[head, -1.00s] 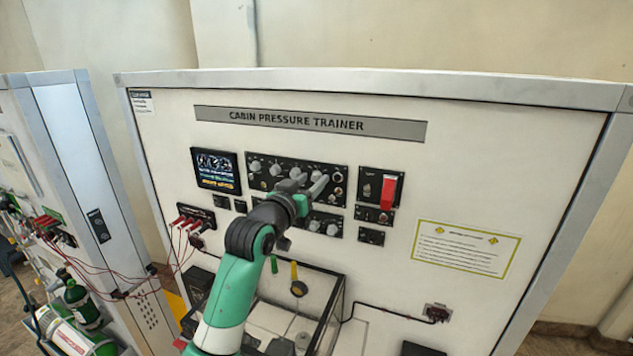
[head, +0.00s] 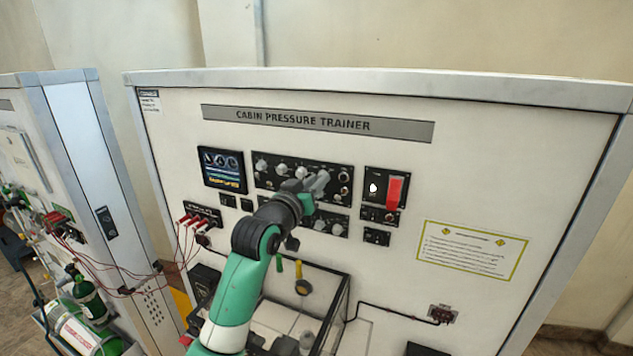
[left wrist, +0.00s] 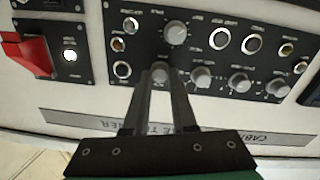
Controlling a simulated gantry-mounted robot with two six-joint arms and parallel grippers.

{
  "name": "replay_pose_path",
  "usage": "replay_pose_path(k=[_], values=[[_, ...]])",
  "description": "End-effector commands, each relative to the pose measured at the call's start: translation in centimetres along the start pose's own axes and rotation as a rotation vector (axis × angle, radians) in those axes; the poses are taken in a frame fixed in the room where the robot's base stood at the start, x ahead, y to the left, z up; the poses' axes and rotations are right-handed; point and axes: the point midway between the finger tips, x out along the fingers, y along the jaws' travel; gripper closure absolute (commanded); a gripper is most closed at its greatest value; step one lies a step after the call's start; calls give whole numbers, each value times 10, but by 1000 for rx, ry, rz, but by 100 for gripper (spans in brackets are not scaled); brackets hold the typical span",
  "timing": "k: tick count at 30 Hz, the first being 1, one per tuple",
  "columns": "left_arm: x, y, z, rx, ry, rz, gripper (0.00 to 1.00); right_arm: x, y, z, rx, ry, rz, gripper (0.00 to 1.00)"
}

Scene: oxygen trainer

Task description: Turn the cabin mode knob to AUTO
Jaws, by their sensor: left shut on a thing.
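The black control panel (head: 262,183) with several grey knobs is mounted on the trainer's white face. In the left wrist view it appears upside down. My left gripper (head: 322,180) reaches up to the panel's upper right part. In the left wrist view, the left gripper (left wrist: 160,74) is shut on a small grey knob (left wrist: 160,71), one finger on each side. The small lettering around this knob is too blurred to read, so I cannot tell its name or setting. My arm hides part of the panel in the head view. My right gripper is not in view.
A display screen (head: 222,170) is left of the panel. A red guarded switch (head: 394,191) with a lit white lamp (head: 373,188) is to its right. A clear-walled box (head: 340,300) projects below. Red leads (head: 196,220) hang at the left.

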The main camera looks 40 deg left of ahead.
Motion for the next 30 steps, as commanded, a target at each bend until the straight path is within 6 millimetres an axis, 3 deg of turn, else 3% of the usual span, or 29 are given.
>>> replay_pose_path(k=[30], values=[[1, -1, 4, -911, 25, 0, 100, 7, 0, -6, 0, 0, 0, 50]])
